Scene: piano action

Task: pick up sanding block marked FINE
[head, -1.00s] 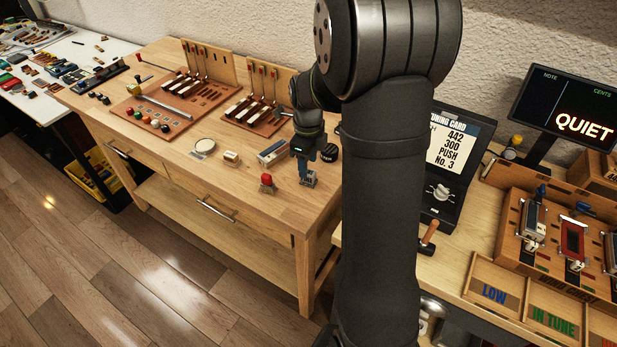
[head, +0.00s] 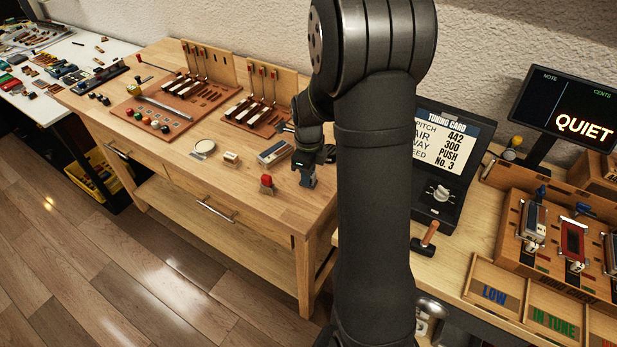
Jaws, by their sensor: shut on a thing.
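My gripper (head: 306,177) is at the front right of the wooden bench (head: 250,205), pointing down. It is shut on a small dark grey-blue thing low between its fingers; the fingers mostly hide it. I cannot read a FINE mark on it, nor tell whether it touches the bench top. A grey block with a reddish edge (head: 274,152) lies just left of my gripper, apart from it. A small cream block (head: 231,158) lies further left. No mark is readable on either block.
A red-topped piece (head: 266,182) stands near the bench's front edge, left of my gripper. Brown tool boards (head: 165,110) fill the back. The tuning card box (head: 450,165) stands to the right, behind my arm.

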